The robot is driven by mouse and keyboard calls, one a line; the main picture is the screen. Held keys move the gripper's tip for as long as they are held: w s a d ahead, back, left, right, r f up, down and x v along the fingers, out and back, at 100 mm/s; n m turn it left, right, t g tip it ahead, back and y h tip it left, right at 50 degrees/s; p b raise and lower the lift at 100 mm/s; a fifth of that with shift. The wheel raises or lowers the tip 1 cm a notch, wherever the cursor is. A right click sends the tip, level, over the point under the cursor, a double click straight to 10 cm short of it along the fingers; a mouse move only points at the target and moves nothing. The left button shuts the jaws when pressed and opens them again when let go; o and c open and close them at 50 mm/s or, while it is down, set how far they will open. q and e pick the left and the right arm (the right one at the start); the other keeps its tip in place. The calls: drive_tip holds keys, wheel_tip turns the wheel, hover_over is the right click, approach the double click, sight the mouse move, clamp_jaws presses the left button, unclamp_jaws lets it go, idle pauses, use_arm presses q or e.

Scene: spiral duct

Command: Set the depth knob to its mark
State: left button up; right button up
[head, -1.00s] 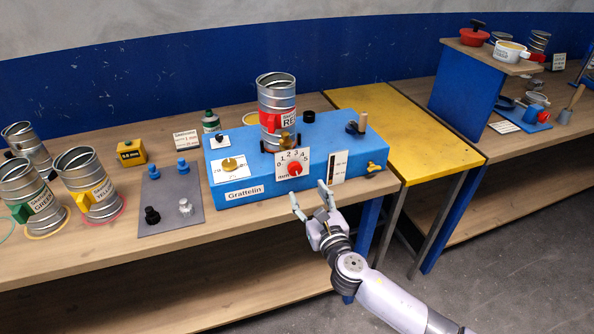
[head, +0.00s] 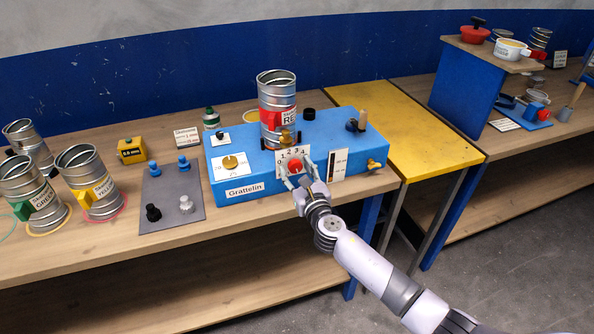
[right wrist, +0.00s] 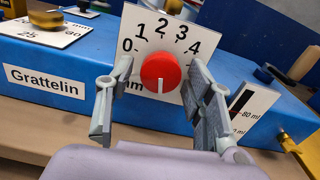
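The red depth knob (head: 295,166) sits on a white dial plate on the front of the blue Grattelin box (head: 214,181). In the right wrist view the knob (right wrist: 160,72) shows a white line pointing down, and the plate (right wrist: 138,14) shows numbers 0 to 4 and part of "mm". The finger hides the plate's lower right. I cannot make out a separate target mark. My right gripper (right wrist: 158,68) is open, one finger on each side of the knob, with visible gaps. In the head view the gripper (head: 294,169) is in front of the dial. My left gripper is not in view.
A brass knob (head: 230,162) on another dial is left of the red one. A gauge (head: 338,164) and brass valve (head: 374,164) are to the right. A duct with a red label (head: 277,92) stands on the box. A grey plate (head: 172,202) with pegs lies left.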

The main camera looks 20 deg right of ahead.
drive_tip(key=c, duration=1)
drive_tip(key=shift+m, duration=0.3)
